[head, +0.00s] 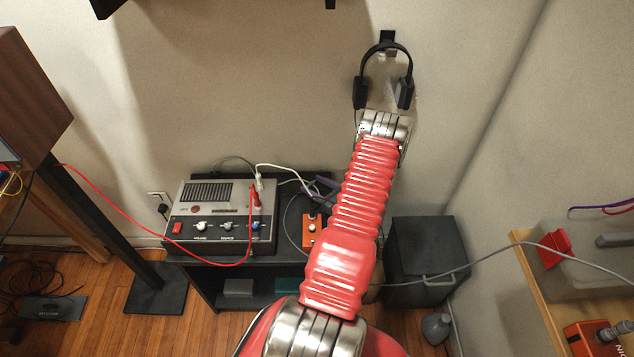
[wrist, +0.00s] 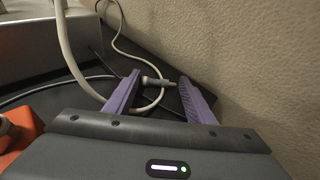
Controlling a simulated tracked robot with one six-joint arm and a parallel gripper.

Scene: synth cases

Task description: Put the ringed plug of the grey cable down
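In the wrist view the plug (wrist: 158,82) is small and grey with a pale metal tip pointing right. It lies crosswise between the fingertips of my gripper (wrist: 159,76), over the black top. The two purple fingers are wide apart, and I see no clear grip on the plug. A grey cable (wrist: 45,90) runs in from the left and passes behind the left finger; its join to the plug is hidden. In the head view my gripper (head: 316,189) is low behind my red arm, and the plug cannot be made out. The grey cable (head: 480,262) crosses to the right-hand bench.
A grey device (head: 215,206) with knobs stands on the black stand (head: 210,259), left of an orange box (head: 312,231). A white cable (wrist: 70,55) loops close around the plug. The wall (wrist: 265,60) is close on the right. Headphones (head: 359,92) hang above.

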